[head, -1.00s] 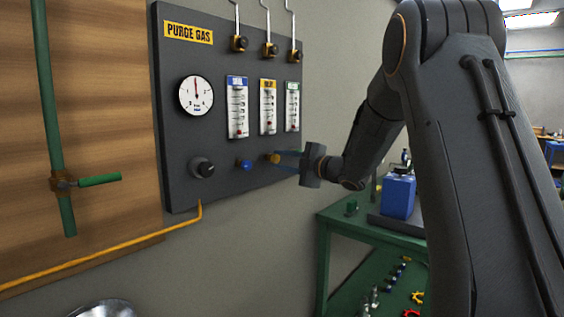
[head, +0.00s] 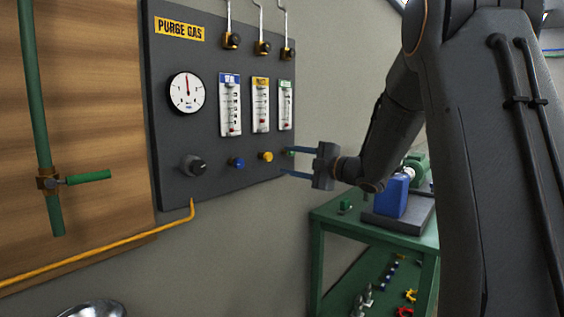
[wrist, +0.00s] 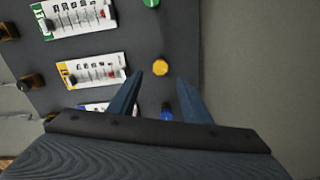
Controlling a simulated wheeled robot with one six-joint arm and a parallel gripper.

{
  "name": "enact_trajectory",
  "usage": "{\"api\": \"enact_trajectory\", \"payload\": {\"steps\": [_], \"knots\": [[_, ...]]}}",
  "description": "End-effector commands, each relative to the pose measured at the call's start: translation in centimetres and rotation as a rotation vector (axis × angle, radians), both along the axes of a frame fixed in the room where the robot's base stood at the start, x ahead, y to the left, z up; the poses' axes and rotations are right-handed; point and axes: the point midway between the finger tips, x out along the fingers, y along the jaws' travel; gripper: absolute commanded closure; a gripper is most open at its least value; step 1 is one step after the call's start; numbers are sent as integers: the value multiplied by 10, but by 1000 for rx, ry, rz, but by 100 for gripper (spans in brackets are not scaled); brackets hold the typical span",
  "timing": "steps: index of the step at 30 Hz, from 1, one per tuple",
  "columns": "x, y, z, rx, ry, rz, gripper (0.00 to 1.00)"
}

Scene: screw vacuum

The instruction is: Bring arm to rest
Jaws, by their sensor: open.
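My gripper (head: 286,162) is open and empty at the right edge of the dark purge gas panel (head: 215,168). Its two blue fingers also show in the wrist view (wrist: 160,78), pointing at the panel. The yellow knob (head: 266,156) is clear of the fingers in the head view; in the wrist view it appears between the fingertips (wrist: 160,67). The green knob (head: 290,152) is partly hidden by the upper finger in the head view. The blue knob (head: 237,162) sits to the left of the yellow one.
A black knob (head: 193,165), a round gauge (head: 187,93) and three flowmeters (head: 260,105) are on the panel. A green-handled valve (head: 88,177) is at the left.

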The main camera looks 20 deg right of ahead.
Motion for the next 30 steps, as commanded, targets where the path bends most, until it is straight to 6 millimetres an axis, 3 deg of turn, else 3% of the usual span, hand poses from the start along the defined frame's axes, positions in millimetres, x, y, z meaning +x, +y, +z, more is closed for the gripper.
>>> {"api": "enact_trajectory", "payload": {"steps": [14, 19, 22, 25, 28, 30], "knots": [[-9, -6, 0, 2, 3, -4, 56], [-5, -8, -9, 48, 95, -115, 56], [-7, -13, -28, 115, 230, -267, 56], [-24, -21, -59, 205, 407, -448, 56], [-57, -26, -95, 295, 597, -627, 56], [-90, -25, -123, 356, 737, -749, 56]]}}
